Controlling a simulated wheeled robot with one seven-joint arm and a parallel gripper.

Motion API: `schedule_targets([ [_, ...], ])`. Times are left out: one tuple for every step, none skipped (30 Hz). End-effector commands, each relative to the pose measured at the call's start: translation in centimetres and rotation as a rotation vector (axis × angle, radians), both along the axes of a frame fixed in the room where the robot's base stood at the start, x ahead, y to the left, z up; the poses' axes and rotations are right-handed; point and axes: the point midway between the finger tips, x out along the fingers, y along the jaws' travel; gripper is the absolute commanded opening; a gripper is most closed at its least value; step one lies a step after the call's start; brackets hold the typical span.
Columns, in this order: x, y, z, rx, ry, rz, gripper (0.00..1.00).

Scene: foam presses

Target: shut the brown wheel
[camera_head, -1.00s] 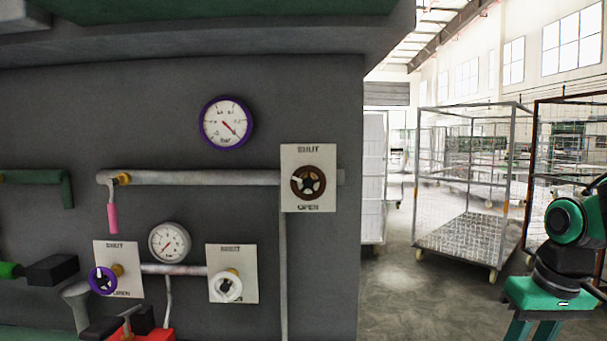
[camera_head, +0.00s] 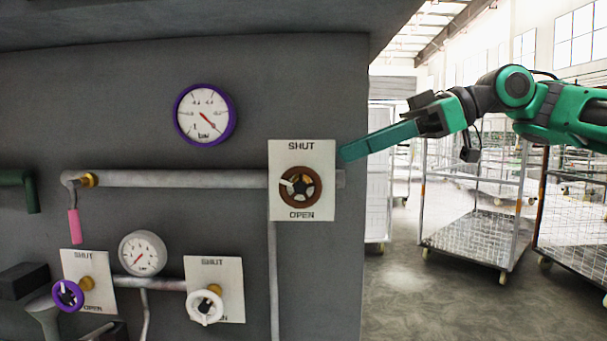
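The brown wheel (camera_head: 300,203) is mounted on a white plate (camera_head: 318,158) marked SHUT at the top and OPEN at the bottom. Its pale pointer lies to the left, slightly upward, between the two words. My gripper (camera_head: 345,153) reaches in from the right, its long green finger end just right of the plate's upper right edge in the picture. It appears apart from the wheel and holds nothing visible. The fingers overlap in this view, so their gap is hidden.
A grey pipe (camera_head: 180,179) runs left from the plate. A purple-rimmed gauge (camera_head: 205,114) is above. A purple wheel (camera_head: 67,295), a white wheel (camera_head: 206,306) and a smaller gauge (camera_head: 142,253) are lower left. Wire cage carts (camera_head: 470,237) stand behind at right.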

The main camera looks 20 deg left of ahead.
Motion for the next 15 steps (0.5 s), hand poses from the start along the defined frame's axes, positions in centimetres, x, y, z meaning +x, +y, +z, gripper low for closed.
schedule_targets([
  [-0.5, 1.1, -0.3, -0.003, -0.001, 0.008, 0.30],
  [-0.7, 1.6, -0.6, -0.004, 0.000, 0.009, 0.30],
  [-0.8, 2.3, -0.9, -0.004, 0.001, 0.011, 0.30],
  [-1.0, 2.9, -1.1, -0.004, 0.000, 0.014, 0.30],
  [-1.2, 3.5, -1.3, -0.004, 0.000, 0.014, 0.30],
  [-1.4, 4.2, -1.6, -0.005, 0.000, 0.014, 0.30],
  [-1.5, 4.8, -1.8, -0.006, 0.001, 0.015, 0.30],
  [-1.6, 5.3, -2.0, -0.004, 0.001, 0.015, 0.30],
  [-1.8, 6.0, -2.2, -0.004, 0.001, 0.016, 0.30],
  [-1.9, 6.4, -2.5, -0.005, 0.001, 0.018, 0.30],
  [-2.1, 6.9, -2.7, -0.005, 0.001, 0.019, 0.30],
  [-2.2, 7.4, -2.9, -0.005, 0.001, 0.016, 0.30],
  [-2.2, 7.7, -3.0, -0.004, 0.001, 0.016, 0.30],
  [-2.3, 8.0, -3.1, -0.003, 0.001, 0.017, 0.30],
  [-2.4, 8.4, -3.3, -0.004, 0.000, 0.017, 0.30],
])
